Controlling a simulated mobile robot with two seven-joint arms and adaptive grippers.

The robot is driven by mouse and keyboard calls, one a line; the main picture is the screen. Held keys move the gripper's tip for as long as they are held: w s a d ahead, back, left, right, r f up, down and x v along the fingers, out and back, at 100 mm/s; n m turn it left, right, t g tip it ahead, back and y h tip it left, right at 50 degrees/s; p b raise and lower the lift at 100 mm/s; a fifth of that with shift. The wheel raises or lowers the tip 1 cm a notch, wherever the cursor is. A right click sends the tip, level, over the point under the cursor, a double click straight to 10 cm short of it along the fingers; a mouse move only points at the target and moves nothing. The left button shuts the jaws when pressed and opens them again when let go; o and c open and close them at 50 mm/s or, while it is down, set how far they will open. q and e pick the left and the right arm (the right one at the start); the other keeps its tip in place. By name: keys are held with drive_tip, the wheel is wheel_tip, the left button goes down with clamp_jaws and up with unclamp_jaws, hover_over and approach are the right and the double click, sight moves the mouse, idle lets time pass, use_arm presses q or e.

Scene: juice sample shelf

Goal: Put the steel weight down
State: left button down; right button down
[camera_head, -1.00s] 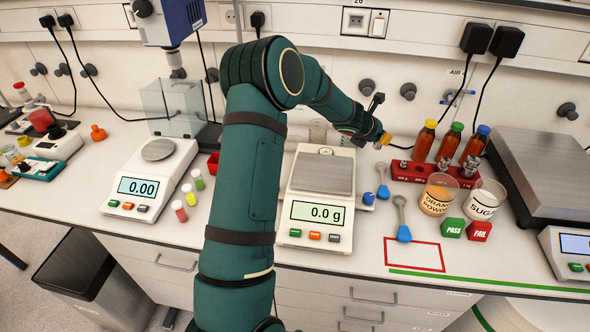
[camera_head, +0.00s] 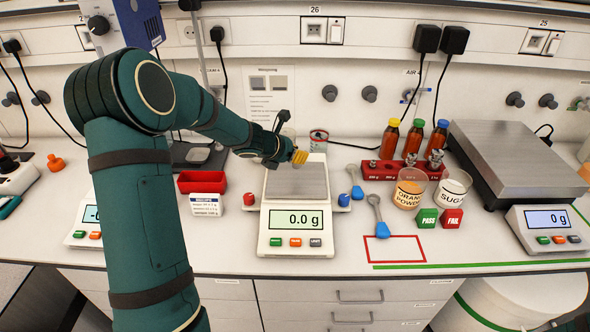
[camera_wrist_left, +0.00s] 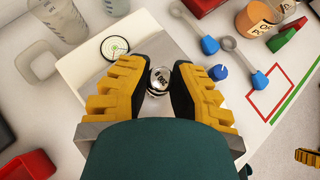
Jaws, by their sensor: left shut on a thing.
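The steel weight (camera_wrist_left: 159,80) is small and shiny. In the wrist view it sits between the yellow-padded fingers of my left gripper (camera_wrist_left: 158,88), which is shut on it. In the head view my left gripper (camera_head: 296,157) is over the back part of the middle balance's pan (camera_head: 298,184) and hides the weight. The balance (camera_head: 296,232) reads 0.0 g. A ridged yellow fingertip, apparently my right gripper's (camera_wrist_left: 308,157), shows at the right edge of the wrist view; its opening cannot be told.
A red weight rack (camera_head: 405,170) with bottles behind it stands to the right. Two spoons, the orange powder beaker (camera_head: 408,190), sugar beaker (camera_head: 453,191) and PASS and FAIL blocks are near it. A red tray (camera_head: 202,181) is at the left. The red outlined area (camera_head: 394,250) is empty.

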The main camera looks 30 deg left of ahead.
sight(293, 163)
use_arm(q)
drive_tip(key=shift+f+b, duration=0.8)
drive_tip(key=shift+f, duration=1.05)
drive_tip(key=shift+r, duration=0.1)
drive_tip(key=shift+f, duration=0.25)
drive_tip(key=c, duration=1)
unclamp_jaws()
drive_tip(key=shift+r, duration=0.1)
